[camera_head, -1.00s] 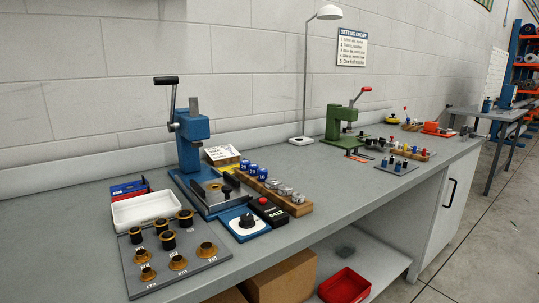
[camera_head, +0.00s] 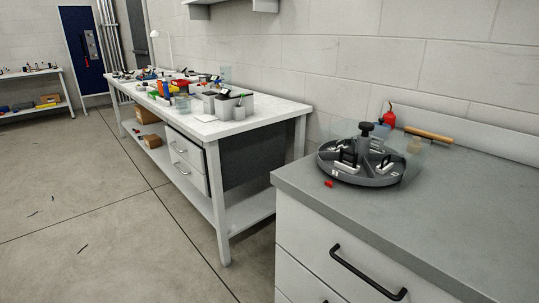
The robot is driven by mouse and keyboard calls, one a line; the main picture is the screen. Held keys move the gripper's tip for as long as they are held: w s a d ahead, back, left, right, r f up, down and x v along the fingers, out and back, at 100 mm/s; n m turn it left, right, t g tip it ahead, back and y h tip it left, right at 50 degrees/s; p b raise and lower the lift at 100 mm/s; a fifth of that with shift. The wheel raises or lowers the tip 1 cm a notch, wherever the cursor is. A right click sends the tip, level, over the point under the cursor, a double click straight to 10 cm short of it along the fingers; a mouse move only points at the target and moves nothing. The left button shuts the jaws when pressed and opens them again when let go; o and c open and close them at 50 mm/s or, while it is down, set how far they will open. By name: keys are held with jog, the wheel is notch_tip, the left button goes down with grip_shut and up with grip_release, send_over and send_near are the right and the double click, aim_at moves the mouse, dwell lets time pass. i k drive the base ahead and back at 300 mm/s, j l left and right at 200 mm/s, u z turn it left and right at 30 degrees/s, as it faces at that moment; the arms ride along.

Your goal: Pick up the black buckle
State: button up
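A round dark grey tray (camera_head: 373,181) with dividers and a central post under a black knob (camera_head: 366,127) stands on the near right bench. Small pale and black pieces lie in its compartments, among them a black upright piece (camera_head: 349,157) at the front. The pieces are too small for me to tell whether one is the black buckle. My gripper is not in view.
A small red piece (camera_head: 328,183) lies on the grey bench top (camera_head: 455,205) near its left edge. A red bottle (camera_head: 390,116) and a wooden handle (camera_head: 428,134) are behind the tray. A cluttered white bench (camera_head: 282,112) stands left, with open floor before it.

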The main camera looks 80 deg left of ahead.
aim_at(341, 157)
jog(key=u, duration=1.85)
